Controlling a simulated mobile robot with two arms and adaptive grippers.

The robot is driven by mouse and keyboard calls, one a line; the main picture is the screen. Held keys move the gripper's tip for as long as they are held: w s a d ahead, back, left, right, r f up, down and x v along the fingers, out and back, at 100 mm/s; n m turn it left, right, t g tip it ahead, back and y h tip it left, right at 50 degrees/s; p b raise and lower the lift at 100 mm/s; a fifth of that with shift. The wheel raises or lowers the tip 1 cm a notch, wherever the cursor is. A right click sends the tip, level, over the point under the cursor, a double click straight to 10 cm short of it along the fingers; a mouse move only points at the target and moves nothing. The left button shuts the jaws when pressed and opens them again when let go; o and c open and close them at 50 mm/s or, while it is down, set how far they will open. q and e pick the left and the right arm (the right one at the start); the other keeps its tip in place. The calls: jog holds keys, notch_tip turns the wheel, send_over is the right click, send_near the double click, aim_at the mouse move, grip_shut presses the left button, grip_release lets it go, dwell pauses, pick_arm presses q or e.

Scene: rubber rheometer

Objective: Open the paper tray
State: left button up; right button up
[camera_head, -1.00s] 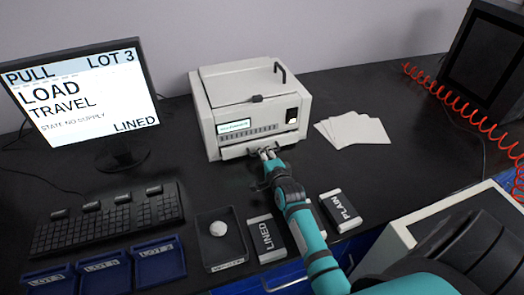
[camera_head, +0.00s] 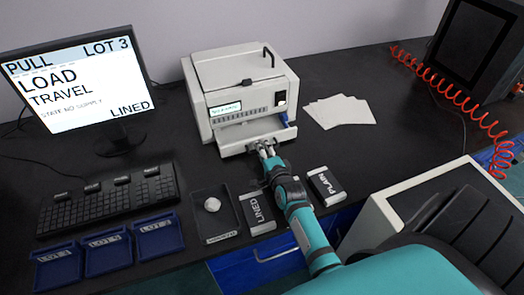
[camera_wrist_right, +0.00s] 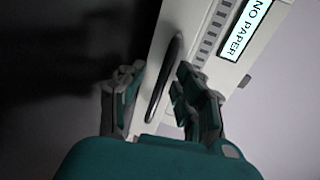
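The white printer (camera_head: 240,85) stands at the back middle of the bench. Its paper tray (camera_head: 236,142) sticks out from the lower front. My right gripper (camera_head: 265,147) is at the tray's front edge in the head view. In the right wrist view a dark bar handle (camera_wrist_right: 165,80) lies between the two fingers of my right gripper (camera_wrist_right: 160,85). The fingers are apart, with a gap beside the handle. The printer's display (camera_wrist_right: 247,30) reads "NO PAPER" there. My left gripper is not in view.
White sheets (camera_head: 339,111) lie right of the printer. A monitor (camera_head: 75,90), keyboard (camera_head: 107,205) and blue bins (camera_head: 108,250) are at left. A red coiled cord (camera_head: 452,97) is at right.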

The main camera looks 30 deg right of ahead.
jog(key=shift+s, duration=0.2)
jog(key=v, duration=1.1)
jog(key=shift+s+r, duration=0.2)
jog(key=shift+s, duration=0.1)
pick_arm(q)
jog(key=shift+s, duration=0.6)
